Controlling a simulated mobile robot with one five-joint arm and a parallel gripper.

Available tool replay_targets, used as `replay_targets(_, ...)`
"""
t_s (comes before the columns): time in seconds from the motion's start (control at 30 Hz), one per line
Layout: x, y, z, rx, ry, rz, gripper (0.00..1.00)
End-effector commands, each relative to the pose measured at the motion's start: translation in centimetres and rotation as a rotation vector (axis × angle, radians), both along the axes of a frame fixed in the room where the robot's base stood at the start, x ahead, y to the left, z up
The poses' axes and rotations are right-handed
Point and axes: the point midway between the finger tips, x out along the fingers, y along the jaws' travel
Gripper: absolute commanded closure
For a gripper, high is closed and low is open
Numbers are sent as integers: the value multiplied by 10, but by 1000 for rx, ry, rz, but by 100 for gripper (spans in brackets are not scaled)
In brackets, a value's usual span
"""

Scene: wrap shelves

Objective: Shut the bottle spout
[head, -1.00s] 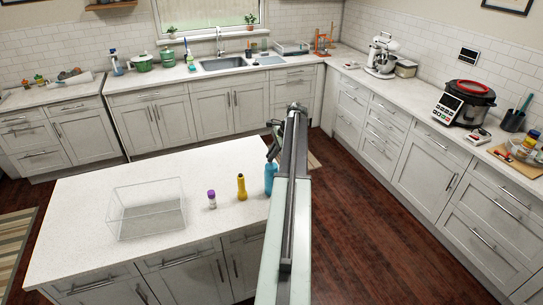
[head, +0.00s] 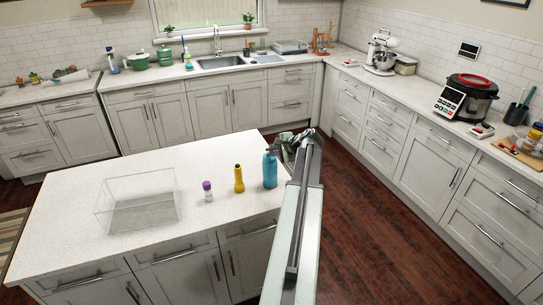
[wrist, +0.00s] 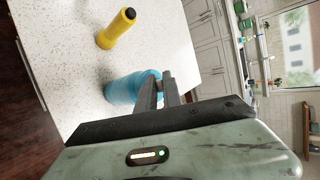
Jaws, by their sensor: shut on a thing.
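The blue bottle (head: 270,170) stands upright at the right end of the white island counter. It also shows in the wrist view (wrist: 122,88), where its top end lies at my finger tips. My gripper (wrist: 165,78) has its two dark fingers close together at the bottle's top and is shut on the spout there. The spout itself is hidden behind the fingers, so its angle cannot be told. In the head view my gripper (head: 285,142) is just right of the bottle's top, partly covered by my arm.
A yellow bottle (head: 239,179) and a small purple-capped jar (head: 207,191) stand left of the blue bottle. A clear open box (head: 137,213) sits farther left on the island (head: 70,235). The wood floor is free right of the island.

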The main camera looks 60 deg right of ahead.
Motion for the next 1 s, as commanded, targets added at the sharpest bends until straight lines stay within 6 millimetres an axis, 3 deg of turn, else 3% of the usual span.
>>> replay_targets(0.57, -2, 1, -1, -20, -19, 0, 100)
replay_targets(0.6, -2, 1, -1, -20, -19, 0, 79)
replay_targets(0.67, -2, 1, -1, -20, -19, -1, 68)
replay_targets(1.0, -2, 1, -2, -20, -19, -1, 68)
